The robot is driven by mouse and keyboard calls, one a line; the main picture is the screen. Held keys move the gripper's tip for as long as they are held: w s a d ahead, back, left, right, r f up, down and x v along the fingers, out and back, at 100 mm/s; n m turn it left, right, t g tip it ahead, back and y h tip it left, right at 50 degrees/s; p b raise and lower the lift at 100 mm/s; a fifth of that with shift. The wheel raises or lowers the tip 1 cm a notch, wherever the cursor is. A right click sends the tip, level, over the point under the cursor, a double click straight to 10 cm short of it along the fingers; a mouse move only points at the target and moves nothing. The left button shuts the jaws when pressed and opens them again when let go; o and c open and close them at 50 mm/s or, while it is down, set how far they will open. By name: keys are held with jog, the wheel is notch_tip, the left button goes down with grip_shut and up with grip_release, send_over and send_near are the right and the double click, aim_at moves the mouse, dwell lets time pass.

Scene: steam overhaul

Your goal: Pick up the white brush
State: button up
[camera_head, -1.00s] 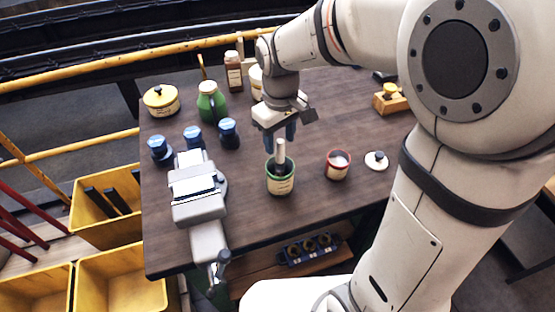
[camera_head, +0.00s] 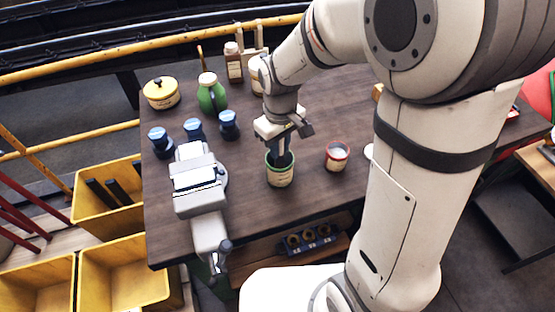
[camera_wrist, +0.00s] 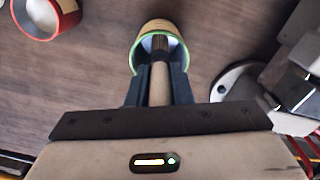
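The brush (camera_wrist: 158,85) has a pale handle with a darker, ribbed-looking upper part. It stands in a cream pot with a green rim (camera_head: 281,179), which also shows in the wrist view (camera_wrist: 150,28). My gripper (camera_head: 282,156) points down into the mouth of this pot. In the wrist view its two dark fingers (camera_wrist: 159,72) lie along both sides of the handle with no clear gap, so it looks shut on the brush. The head view hides most of the brush behind the fingers, and its bristles are not seen.
A red-rimmed pot (camera_head: 337,156) stands to the right. Blue-capped jars (camera_head: 194,130) and a grey vise (camera_head: 200,190) are on the left. The dark tabletop (camera_head: 320,110) is clear right of my gripper.

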grip_shut()
jog(key=shift+r, duration=0.1)
